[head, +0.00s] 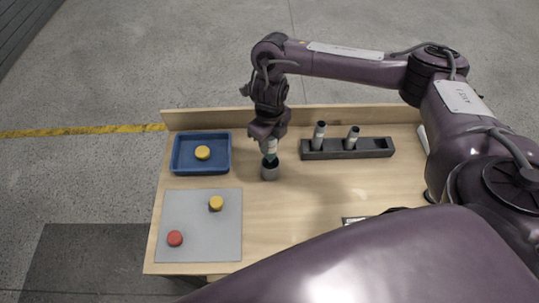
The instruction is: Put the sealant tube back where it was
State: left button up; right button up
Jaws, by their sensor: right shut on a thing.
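My right gripper (268,136) reaches down from above and is shut on a sealant tube (269,148), white with a dark teal lower part. The tube is upright, and its lower end is at the mouth of a small grey cup (270,173) on the table. I cannot tell how far it is inside the cup. The gripper hides the tube's top. A dark rack (376,148) to the right holds two white tubes with dark tops, one (319,134) at its left end and one (352,137) near its middle. My left gripper is not in view.
A blue tray (177,155) with a yellow disc (203,152) is at the back left. A grey mat (200,235) in front of it bears a yellow disc (216,203) and a red one (175,239). A low wooden wall (340,112) runs along the back.

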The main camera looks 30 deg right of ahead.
aim_at(270, 155)
notch_tip(270, 155, down, 2)
jog(key=shift+s+f, duration=0.1)
jog(key=shift+f, duration=0.05)
jog(key=shift+f+b, duration=0.8)
jog(key=shift+f, duration=1.1)
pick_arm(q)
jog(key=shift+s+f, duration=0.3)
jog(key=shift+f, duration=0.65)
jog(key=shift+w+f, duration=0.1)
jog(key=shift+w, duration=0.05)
pick_arm(e)
jog(key=shift+f, duration=0.2)
jog(key=o, duration=1)
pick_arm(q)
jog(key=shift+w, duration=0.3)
pick_arm(e)
jog(key=shift+r, duration=0.1)
